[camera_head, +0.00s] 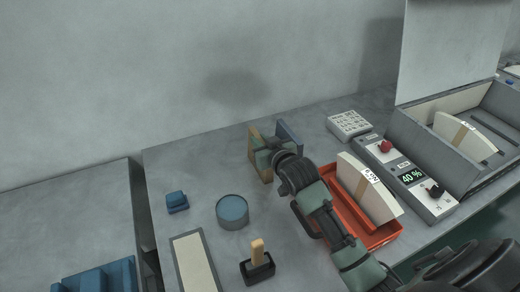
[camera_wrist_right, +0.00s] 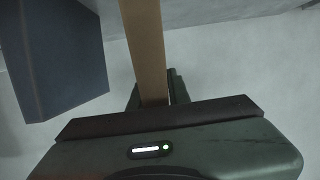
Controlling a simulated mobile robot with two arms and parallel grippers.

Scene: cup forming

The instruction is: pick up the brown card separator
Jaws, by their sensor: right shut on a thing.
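The brown card separator (camera_head: 254,146) stands upright at the back of the table in the head view. In the right wrist view it is a narrow brown strip (camera_wrist_right: 148,48) running between the fingers. My right gripper (camera_head: 265,158) is shut on it, with the fingers (camera_wrist_right: 152,92) on either side of the strip. The separator's lower part is partly hidden by the gripper in the head view. I cannot tell whether it touches the table. My left gripper is not in view.
A blue upright block (camera_head: 289,134) stands close beside the separator; it also shows in the wrist view (camera_wrist_right: 55,55). An orange tray (camera_head: 388,238) with a white stack (camera_head: 366,188) is to the right. A round blue-topped tin (camera_head: 232,210) and a small blue block (camera_head: 177,202) are to the left.

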